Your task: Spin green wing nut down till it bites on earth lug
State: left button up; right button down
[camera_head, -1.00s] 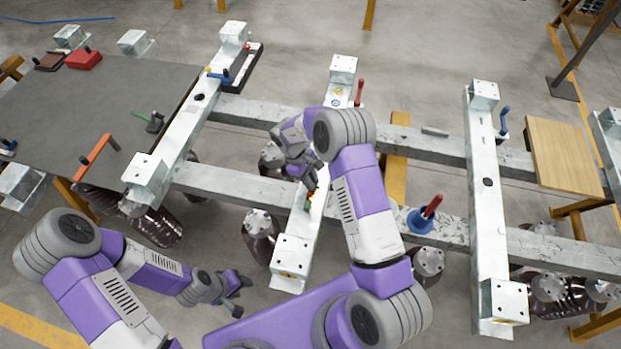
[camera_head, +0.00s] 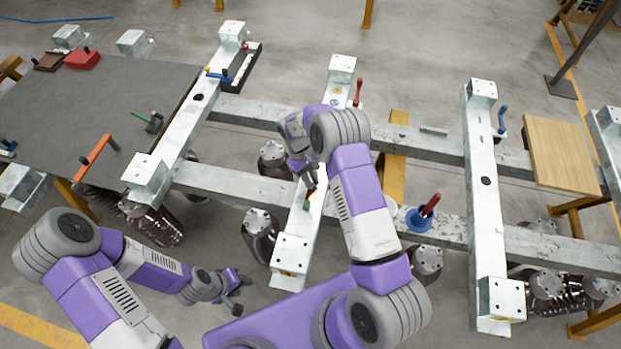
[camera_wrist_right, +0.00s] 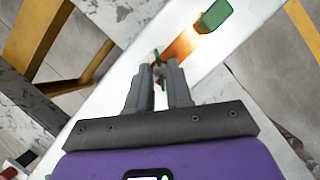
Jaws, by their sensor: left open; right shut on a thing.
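The green wing nut (camera_wrist_right: 157,57) shows as a thin green piece between the fingertips of my right gripper (camera_wrist_right: 160,70) in the right wrist view. The gripper is shut on it, over the pale metal crossbeam. The copper-orange earth lug (camera_wrist_right: 182,44) lies on the beam just beyond the fingertips; whether the nut touches it is hidden. In the head view my right gripper (camera_head: 311,187) reaches down to the middle crossbeam, and the nut is too small to make out. My left gripper (camera_head: 239,287) is open and empty, low at left, apart from the beam.
A green block (camera_wrist_right: 215,15) sits at the lug's far end. A blue cup with a red handle (camera_head: 420,220) stands right of my right arm. A grey board (camera_head: 75,115) holding tools lies at left, and a wooden board (camera_head: 562,155) at right.

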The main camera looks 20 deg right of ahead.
jog(key=shift+d+r, duration=0.1)
jog(key=c, duration=1)
grip_release()
jog(key=shift+c, duration=0.2)
jog(key=v, duration=0.7)
jog(key=shift+r+p, duration=0.25)
jog(key=shift+p, duration=0.05)
jog(key=shift+w, duration=0.1)
